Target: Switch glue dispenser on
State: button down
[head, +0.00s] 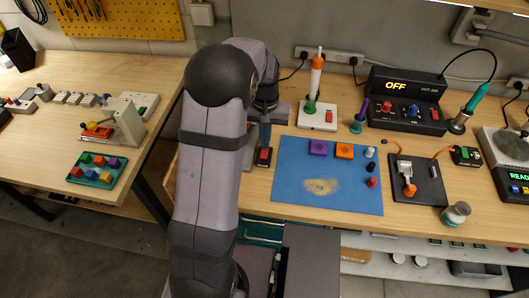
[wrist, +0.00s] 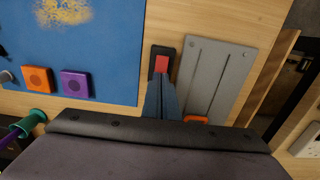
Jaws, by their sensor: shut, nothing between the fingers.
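A white base (head: 310,124) at the back centre carries an upright orange-and-white cartridge (head: 317,78) with a green part low beside it; it looks like the glue dispenser. A red switch (head: 328,116) sits on its right side. My gripper (head: 265,143) is shut and empty, left of that base and lower in the picture. Its tips (wrist: 160,78) point down at a small black box with a red rocker (wrist: 161,63), which also shows in the head view (head: 263,157). Whether they touch the rocker I cannot tell. The rocker's position is unclear.
A grey slotted plate (wrist: 220,65) with an orange piece lies beside the black box. A blue mat (head: 325,190) with purple and orange blocks lies to the right. A black station reading OFF (head: 405,100) stands behind. A green holder (head: 356,125) is near the white base.

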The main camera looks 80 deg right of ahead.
jog(key=shift+a+f+b, duration=0.1)
jog(key=shift+f+b, duration=0.4)
jog(key=shift+f, duration=0.35)
dwell(0.6)
notch_tip(320, 180, up, 7)
jog(key=p, duration=0.6)
dwell(0.4)
dwell(0.4)
